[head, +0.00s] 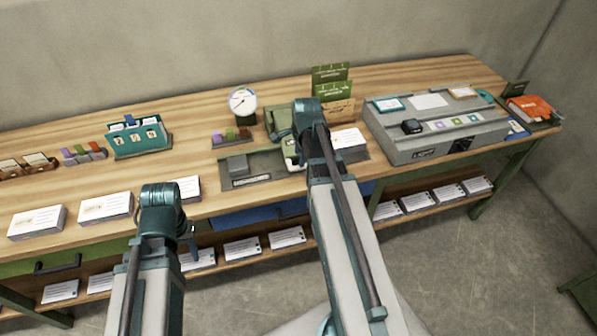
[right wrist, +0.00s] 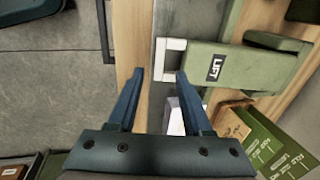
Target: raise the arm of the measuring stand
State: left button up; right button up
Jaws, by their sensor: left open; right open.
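The measuring stand is a green device on the bench, with its grey base (head: 258,172) in the head view. Its green arm (right wrist: 250,68), labelled LIFT, fills the upper right of the right wrist view. A pale square handle (right wrist: 172,44) sits at the arm's left end. My right gripper (right wrist: 162,76) is open, with the handle just beyond and between its fingertips; I see no grip on it. In the head view my right arm partly hides the stand. My left gripper (head: 190,238) is open and mostly hidden by its wrist, low in front of the bench.
A round dial (head: 243,102) stands behind the base, with small coloured blocks (head: 231,135) nearby. Green cards (head: 330,75) stand behind my right wrist. Paper stacks (head: 350,143) and a grey machine (head: 435,130) lie to the right. More paper stacks (head: 105,207) line the front left edge.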

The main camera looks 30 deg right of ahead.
aim_at(298, 167)
jog(key=b+x, duration=0.5)
jog(key=x, duration=0.1)
jog(key=shift+f, duration=0.4)
jog(key=shift+c, duration=0.3)
grip_shut()
jog(key=shift+r, duration=0.1)
dwell(0.7)
